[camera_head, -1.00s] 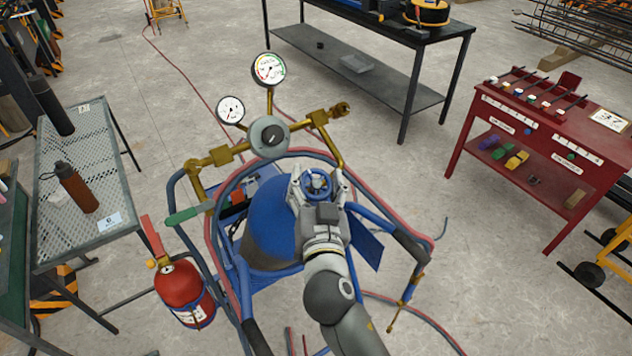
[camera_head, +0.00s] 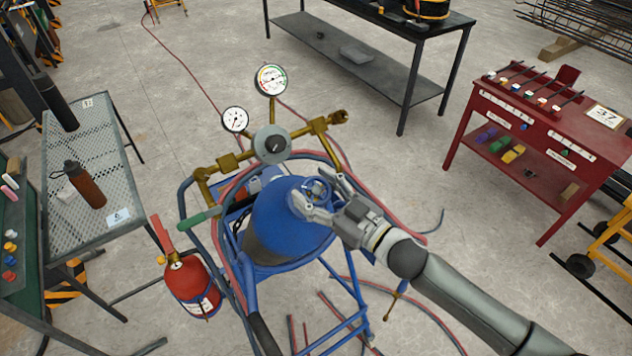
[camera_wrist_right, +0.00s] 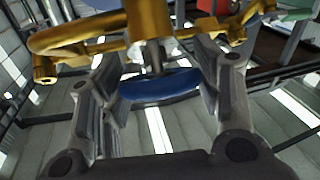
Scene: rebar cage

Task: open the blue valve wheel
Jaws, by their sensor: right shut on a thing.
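The blue valve wheel (camera_head: 317,191) sits above the rounded top of a blue tank (camera_head: 275,215), below the round grey regulator knob (camera_head: 271,144). My right gripper (camera_head: 314,189) reaches in from the lower right and is shut on the wheel, one finger on each side. In the right wrist view, the blue wheel (camera_wrist_right: 160,87) lies between the two fingers (camera_wrist_right: 158,92), with a metal stem and brass fittings (camera_wrist_right: 150,22) beyond it. The fingers hide part of the rim in the head view. My left gripper is not in view.
Two dial gauges (camera_head: 271,80) and brass pipes (camera_head: 230,160) stand just behind the wheel. Red and blue hoses surround the tank. A red fire extinguisher (camera_head: 190,287) stands at left, near a mesh table (camera_head: 95,150). A red bench (camera_head: 545,125) stands at right.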

